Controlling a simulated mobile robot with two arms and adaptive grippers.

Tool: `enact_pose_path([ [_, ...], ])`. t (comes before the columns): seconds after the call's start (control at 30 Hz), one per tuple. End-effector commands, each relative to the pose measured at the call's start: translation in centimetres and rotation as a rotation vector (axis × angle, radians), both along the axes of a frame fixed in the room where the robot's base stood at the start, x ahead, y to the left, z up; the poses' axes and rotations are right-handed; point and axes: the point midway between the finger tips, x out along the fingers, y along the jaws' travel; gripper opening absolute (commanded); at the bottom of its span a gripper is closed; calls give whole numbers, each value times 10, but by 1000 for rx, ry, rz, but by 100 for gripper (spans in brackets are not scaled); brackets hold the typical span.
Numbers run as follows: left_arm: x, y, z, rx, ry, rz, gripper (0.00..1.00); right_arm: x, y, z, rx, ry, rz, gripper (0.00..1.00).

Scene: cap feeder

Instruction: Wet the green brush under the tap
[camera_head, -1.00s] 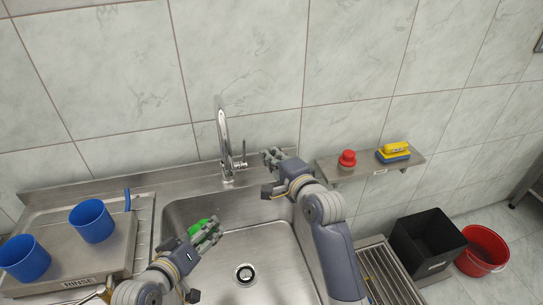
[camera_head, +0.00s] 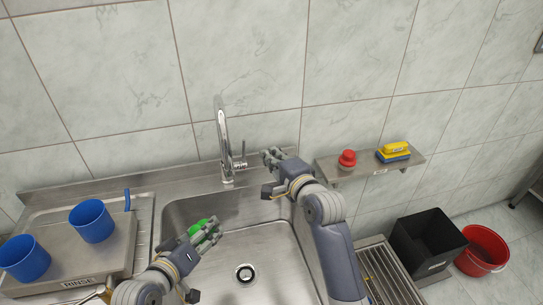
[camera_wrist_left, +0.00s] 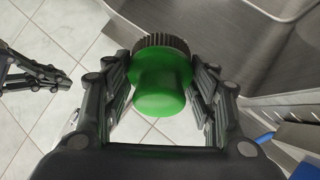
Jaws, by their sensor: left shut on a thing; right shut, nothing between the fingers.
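The green brush (camera_wrist_left: 160,85) is between the fingers of my left gripper (camera_head: 207,233), which is shut on it. In the left wrist view its round green knob faces the camera and its dark bristles show at the far side. In the head view only a bit of green shows between the fingers, over the left part of the sink. The tap (camera_head: 223,140) stands at the back edge of the sink, with its lever on the right side. No water stream is visible. My right gripper (camera_head: 268,172) is shut and empty, to the right of the tap near the lever.
The steel sink (camera_head: 275,262) has a drain (camera_head: 244,273). Two blue cups (camera_head: 91,221) stand on the rinse board at left. A wall shelf (camera_head: 370,167) holds a red-knobbed item (camera_head: 347,159) and a yellow-and-blue sponge (camera_head: 394,153). A black bin (camera_head: 428,240) and red bucket (camera_head: 482,250) stand at right.

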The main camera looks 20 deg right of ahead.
Motion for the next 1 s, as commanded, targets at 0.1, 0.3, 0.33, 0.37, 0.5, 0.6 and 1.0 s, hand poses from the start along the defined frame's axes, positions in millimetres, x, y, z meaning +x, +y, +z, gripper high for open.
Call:
enact_pose_path([
  [0.1, 0, 0, 1, -1, -1, 0, 34, 0, 0, 0, 0, 0, 0, 0],
  [0.3, -1, 1, 3, 0, -1, 1, 34, 0, 0, 3, 0, 0, 0, 0],
  [0.33, -2, 2, 5, 0, -1, 1, 34, 0, 0, 6, 0, 0, 0, 0],
  [0.37, -3, 4, 7, 1, 0, 0, 34, 0, 0, 9, 0, -1, 0, 0],
  [0.5, -10, 12, 17, 2, 1, 0, 34, 0, 0, 24, 0, 0, 0, 0],
  [0.6, -15, 18, 24, 2, -1, 0, 34, 0, 0, 32, 0, 0, 0, 0],
  [1.0, -32, 38, 41, 1, 0, 0, 34, 0, 0, 57, 0, 0, 0, 0],
])
